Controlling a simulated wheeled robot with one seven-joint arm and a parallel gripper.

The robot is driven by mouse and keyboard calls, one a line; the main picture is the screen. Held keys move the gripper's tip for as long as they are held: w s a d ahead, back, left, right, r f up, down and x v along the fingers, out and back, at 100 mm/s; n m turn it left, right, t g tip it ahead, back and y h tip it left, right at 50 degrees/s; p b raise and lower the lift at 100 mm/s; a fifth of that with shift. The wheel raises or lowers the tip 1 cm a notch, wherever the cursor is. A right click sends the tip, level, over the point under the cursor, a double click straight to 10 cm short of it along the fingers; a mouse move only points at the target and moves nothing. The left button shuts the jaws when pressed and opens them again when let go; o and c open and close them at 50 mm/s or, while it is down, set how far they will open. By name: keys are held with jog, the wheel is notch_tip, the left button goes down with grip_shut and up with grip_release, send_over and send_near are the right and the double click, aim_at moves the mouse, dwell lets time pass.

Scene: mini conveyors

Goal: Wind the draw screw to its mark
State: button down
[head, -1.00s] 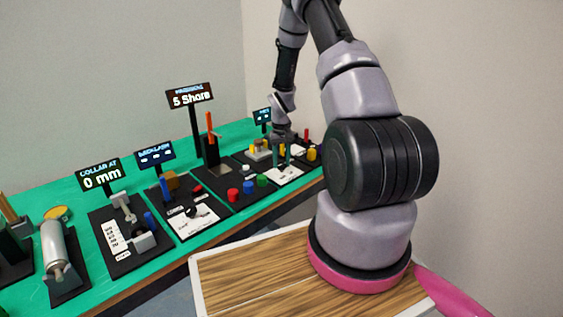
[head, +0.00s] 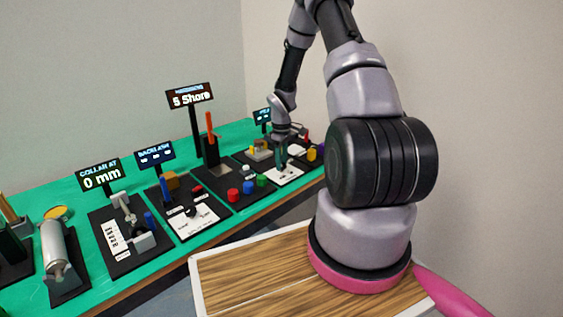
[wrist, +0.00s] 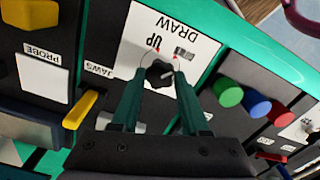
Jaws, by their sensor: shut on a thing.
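The draw screw's black knob (wrist: 160,73) sits on a white card (wrist: 188,22) printed "DRAW" and "UP", with small red marks beside the knob. My gripper (wrist: 160,85) has its two green fingers on either side of the knob, shut on it. A light line on the knob points to the right in the wrist view. In the head view my gripper (head: 281,163) is low over the white card (head: 292,176) at the far end of the bench, and the knob is hard to make out there.
In the wrist view, a green button (wrist: 229,92), a blue button (wrist: 257,106) and a red button stand to the right. A "5 Share" sign (head: 190,96) stands behind.

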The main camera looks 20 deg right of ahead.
jog(key=shift+n, duration=0.7)
jog(key=shift+c, duration=2)
grip_release()
notch_tip(320, 180, up, 11)
jog(key=shift+f, duration=0.1)
